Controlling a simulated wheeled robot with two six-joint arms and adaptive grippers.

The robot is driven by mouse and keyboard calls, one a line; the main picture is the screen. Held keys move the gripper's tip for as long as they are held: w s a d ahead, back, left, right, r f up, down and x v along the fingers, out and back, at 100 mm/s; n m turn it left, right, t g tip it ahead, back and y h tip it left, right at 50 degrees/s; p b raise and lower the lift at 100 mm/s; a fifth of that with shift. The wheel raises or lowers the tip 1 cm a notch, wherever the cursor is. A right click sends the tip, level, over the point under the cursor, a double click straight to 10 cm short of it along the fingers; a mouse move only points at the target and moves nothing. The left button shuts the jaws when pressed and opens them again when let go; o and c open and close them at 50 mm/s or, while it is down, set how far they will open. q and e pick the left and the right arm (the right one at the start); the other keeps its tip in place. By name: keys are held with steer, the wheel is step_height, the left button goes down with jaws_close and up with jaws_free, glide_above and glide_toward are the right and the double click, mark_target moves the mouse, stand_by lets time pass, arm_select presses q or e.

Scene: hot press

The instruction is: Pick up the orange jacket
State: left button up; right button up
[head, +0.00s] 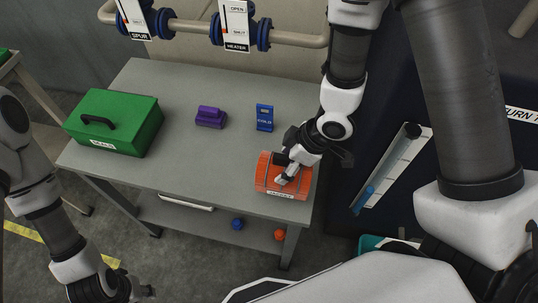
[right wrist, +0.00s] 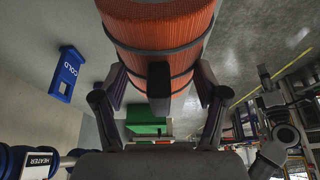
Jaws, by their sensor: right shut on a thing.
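The orange jacket (head: 264,176) is a ribbed orange half-cylinder with dark bands and a white label, at the right front of the grey table. It fills the top of the right wrist view (right wrist: 160,32), with a dark handle (right wrist: 159,88) between my fingers. My right gripper (head: 286,176) is over the jacket and shut on it; I cannot tell whether the jacket is clear of the tabletop. My left gripper (head: 142,292) hangs low at the bottom left, away from the table; its finger opening is unclear.
The grey table (head: 190,85) also bears a green box (head: 135,125) with a handle, a purple block (head: 211,116) and a blue COLD tag (head: 264,118). Pipes with SPUR and HEATER tags (head: 236,25) run behind. Blue and orange knobs sit on the lower shelf. The table's middle is clear.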

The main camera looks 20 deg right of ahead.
mark_target(306, 181)
steer(key=s+d+p, duration=0.1)
steer(key=s+p, duration=0.1)
steer(key=p, duration=0.1)
steer(key=s+d+r+p, duration=0.1)
steer(key=s+p, duration=0.1)
steer(key=p, duration=0.1)
steer(key=s+d+p, duration=0.1)
steer(key=s+p, duration=0.1)
steer(key=p, duration=0.2)
steer(key=shift+r, duration=0.25)
steer(key=shift+s+d+f, duration=0.2)
steer(key=shift+s+d, duration=0.05)
steer(key=shift+s, duration=0.15)
steer(key=shift+w+a, duration=0.1)
